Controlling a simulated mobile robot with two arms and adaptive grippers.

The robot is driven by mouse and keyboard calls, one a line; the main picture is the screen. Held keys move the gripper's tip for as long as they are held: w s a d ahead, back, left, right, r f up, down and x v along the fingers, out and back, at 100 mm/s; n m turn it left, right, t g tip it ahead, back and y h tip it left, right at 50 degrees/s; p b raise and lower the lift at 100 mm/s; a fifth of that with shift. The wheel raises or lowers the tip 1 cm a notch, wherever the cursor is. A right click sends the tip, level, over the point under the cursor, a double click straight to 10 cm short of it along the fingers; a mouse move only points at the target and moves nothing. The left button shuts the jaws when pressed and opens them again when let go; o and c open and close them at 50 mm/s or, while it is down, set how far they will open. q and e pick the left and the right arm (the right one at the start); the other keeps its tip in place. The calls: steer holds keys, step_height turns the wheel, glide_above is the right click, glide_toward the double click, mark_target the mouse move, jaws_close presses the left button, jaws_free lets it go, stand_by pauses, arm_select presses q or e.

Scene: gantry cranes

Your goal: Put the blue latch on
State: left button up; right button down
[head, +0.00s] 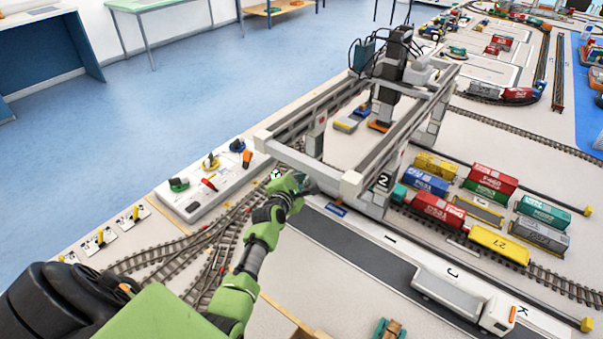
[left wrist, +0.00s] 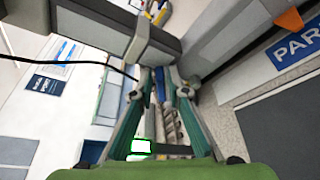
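A white control panel (head: 222,186) at the left of the layout bears a small blue part (head: 237,145), which could be the latch; I cannot tell. My left gripper (head: 306,184) is to the right of the panel, close to the near end of the gantry crane. In the left wrist view its fingers (left wrist: 160,76) are apart, with a narrow blue strip (left wrist: 160,86) showing between them. Whether they touch it is unclear. My right gripper is out of view.
The gantry crane (head: 352,184) stands just beyond my left gripper. Container wagons (head: 437,208) stand on tracks to its right. A white truck (head: 463,300) is on the grey road at the lower right. Rail switches (head: 207,255) lie left of my arm.

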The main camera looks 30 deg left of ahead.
arm_select(q)
jaws_close()
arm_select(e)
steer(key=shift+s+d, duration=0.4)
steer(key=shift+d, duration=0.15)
arm_select(q)
steer(key=shift+d, duration=0.1)
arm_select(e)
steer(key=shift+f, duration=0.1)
